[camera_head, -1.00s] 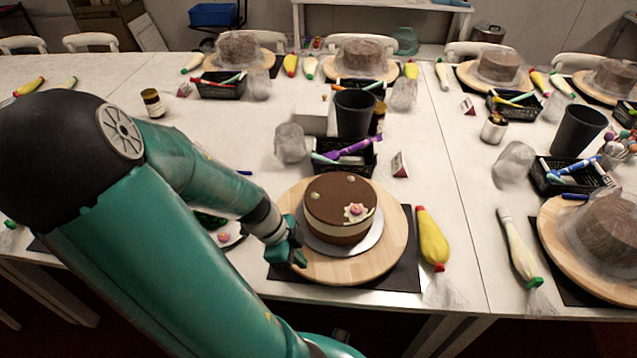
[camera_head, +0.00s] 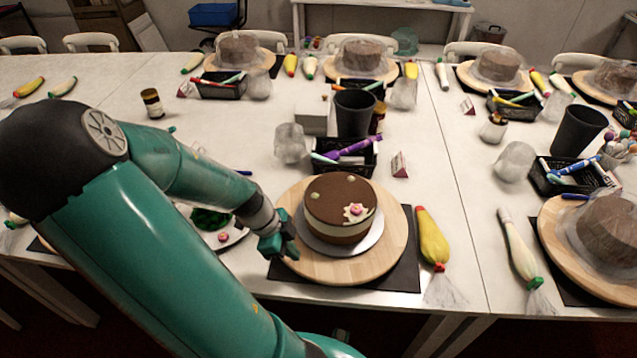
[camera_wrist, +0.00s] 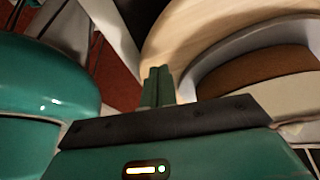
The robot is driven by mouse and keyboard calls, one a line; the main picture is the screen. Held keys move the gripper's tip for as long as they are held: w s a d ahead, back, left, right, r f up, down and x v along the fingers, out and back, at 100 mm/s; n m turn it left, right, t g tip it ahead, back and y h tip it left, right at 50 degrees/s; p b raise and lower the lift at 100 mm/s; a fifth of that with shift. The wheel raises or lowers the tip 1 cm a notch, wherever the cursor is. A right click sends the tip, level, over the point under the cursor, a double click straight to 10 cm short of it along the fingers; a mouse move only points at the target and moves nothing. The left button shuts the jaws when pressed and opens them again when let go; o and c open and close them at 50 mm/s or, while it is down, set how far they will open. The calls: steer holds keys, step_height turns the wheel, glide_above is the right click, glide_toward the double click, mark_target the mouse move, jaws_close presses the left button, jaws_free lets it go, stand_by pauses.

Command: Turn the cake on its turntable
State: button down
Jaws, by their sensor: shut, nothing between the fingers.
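The cake (camera_head: 341,193) has a brown top, a pale band around its side and a pink-and-white flower at the front right. It sits on a silver board (camera_head: 370,238) on the round wooden turntable (camera_head: 392,243). My gripper (camera_head: 285,247) is at the turntable's left edge, fingers together and empty. I cannot tell whether it touches the rim. In the wrist view, the closed fingers (camera_wrist: 158,86) point at the turntable's edge (camera_wrist: 185,32). The silver board (camera_wrist: 215,59) and part of the cake's side (camera_wrist: 255,74) show to the right.
A black mat (camera_head: 408,276) lies under the turntable. A yellow piping bag (camera_head: 432,240) lies to its right. A black basket of tools (camera_head: 345,158) and a dark cup (camera_head: 355,113) stand behind. A plate with green and pink decorations (camera_head: 222,232) is left, partly behind my arm.

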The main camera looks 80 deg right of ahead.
mark_target(321, 274)
steer(key=shift+f, duration=0.8)
steer(key=s, duration=0.2)
steer(key=s+a, duration=0.1)
steer(key=s, duration=0.1)
steer(key=s+a, duration=0.1)
steer(key=s, duration=0.1)
steer(key=shift+s, duration=0.1)
steer(key=shift+r, duration=1.45)
